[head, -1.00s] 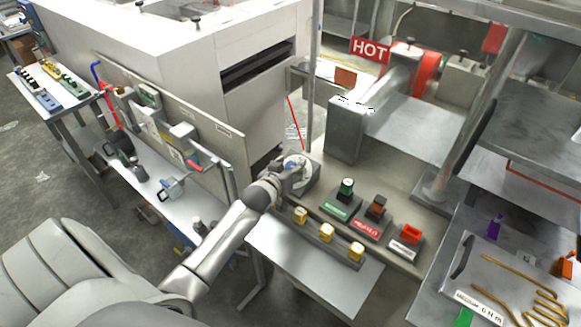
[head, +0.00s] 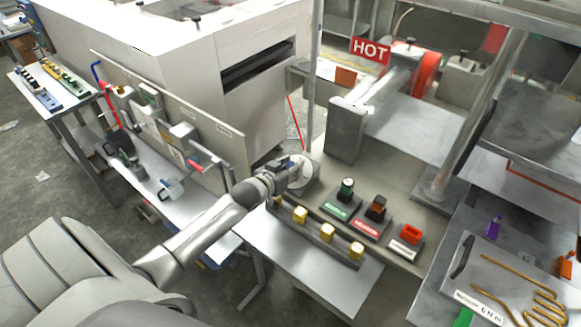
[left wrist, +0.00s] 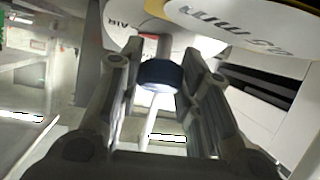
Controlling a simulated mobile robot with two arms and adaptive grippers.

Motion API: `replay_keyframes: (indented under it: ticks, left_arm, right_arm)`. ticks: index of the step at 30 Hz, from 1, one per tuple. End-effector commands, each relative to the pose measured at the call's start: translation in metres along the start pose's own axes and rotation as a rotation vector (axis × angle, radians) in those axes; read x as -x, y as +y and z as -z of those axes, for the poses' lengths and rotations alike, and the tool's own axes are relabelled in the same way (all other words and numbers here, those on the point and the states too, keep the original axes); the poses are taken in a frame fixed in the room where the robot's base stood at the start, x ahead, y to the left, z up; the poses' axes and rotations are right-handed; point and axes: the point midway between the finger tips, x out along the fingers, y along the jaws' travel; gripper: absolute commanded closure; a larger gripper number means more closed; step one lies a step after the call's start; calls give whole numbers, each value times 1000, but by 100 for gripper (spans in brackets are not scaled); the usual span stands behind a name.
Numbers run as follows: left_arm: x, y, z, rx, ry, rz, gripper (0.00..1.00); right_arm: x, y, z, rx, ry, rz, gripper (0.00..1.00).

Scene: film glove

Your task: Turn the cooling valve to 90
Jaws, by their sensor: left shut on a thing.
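The cooling valve's pale round dial (head: 308,172) sits on the grey bench at the middle of the head view. Part of a white dial plate with a yellow rim and lettering (left wrist: 235,22) fills the top right of the left wrist view. My left gripper (head: 291,168) is at the dial, its fingers largely merging with the valve there. In the left wrist view my left gripper (left wrist: 158,80) is shut on the dark blue valve handle (left wrist: 161,75), which lies between its fingers. The valve's angle reading is not legible. My right gripper is not seen.
Green, red and grey-based switch blocks (head: 374,208) stand right of the valve. A rail with several yellow blocks (head: 327,233) lies in front. A grey post (head: 345,133) rises behind, near the HOT sign (head: 370,50). A tray of orange-brown rods (head: 515,285) is at lower right.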

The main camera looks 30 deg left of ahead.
Motion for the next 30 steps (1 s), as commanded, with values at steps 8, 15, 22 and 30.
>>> replay_keyframes:
  ticks: [8,15,22,30]
  left_arm:
    - [-1,0,2,-113,6,-91,92]
    - [0,-1,2,-140,5,-115,91]
    - [0,-1,2,-140,4,-114,92]
    - [0,-1,1,-139,2,-113,46]
  right_arm:
    - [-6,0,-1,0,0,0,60]
    - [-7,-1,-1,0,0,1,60]
    - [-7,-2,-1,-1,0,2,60]
    - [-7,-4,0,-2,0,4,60]
